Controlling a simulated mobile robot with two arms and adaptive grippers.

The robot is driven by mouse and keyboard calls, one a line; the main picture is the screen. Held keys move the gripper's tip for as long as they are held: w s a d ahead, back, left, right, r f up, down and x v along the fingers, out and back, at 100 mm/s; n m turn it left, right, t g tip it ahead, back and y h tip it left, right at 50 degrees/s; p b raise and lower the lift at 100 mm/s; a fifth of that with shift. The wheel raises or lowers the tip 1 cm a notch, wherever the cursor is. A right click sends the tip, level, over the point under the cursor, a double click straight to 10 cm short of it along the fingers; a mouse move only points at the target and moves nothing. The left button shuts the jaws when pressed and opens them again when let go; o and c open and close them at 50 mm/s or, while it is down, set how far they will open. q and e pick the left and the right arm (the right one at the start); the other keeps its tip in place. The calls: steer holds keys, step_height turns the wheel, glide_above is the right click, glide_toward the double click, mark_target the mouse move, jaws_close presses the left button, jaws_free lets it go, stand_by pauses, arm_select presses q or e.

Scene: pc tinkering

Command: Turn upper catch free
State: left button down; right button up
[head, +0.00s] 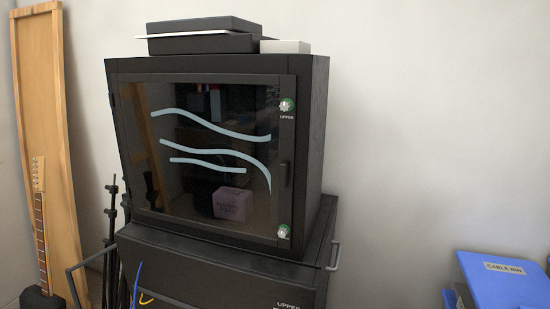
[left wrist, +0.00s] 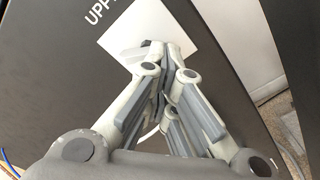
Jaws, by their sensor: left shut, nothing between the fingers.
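The upper catch (head: 287,104) is a small round silver-and-green knob at the top right of the glass door's frame, above the label "UPPER". A similar lower catch (head: 284,231) sits at the bottom right of the same frame. The dark cabinet's glass door (head: 205,165) looks shut. My left gripper (left wrist: 163,98) shows only in the left wrist view; its fingers are together and empty. It is in front of a dark panel (left wrist: 55,80) marked "UPP…" with a white square (left wrist: 130,35), partly hidden by the fingers. My right gripper is in neither view.
A dark door handle (head: 284,175) is between the two catches. A lower dark unit (head: 210,260) with a side handle (head: 335,256) supports the cabinet. A blue cable bin (head: 500,280) is at bottom right. Flat black boxes (head: 204,28) lie on top.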

arm_select(q)
steer(key=shift+w+d+r+h, duration=0.2)
steer(key=shift+d+r+h, duration=0.2)
steer(key=shift+d+r, duration=0.2)
steer(key=shift+s, duration=0.1)
steer(key=v, duration=0.2)
steer(key=f+p+v, duration=0.1)
steer(key=v, duration=0.2)
steer(key=shift+s+a, duration=0.15)
steer(key=v, duration=1.2)
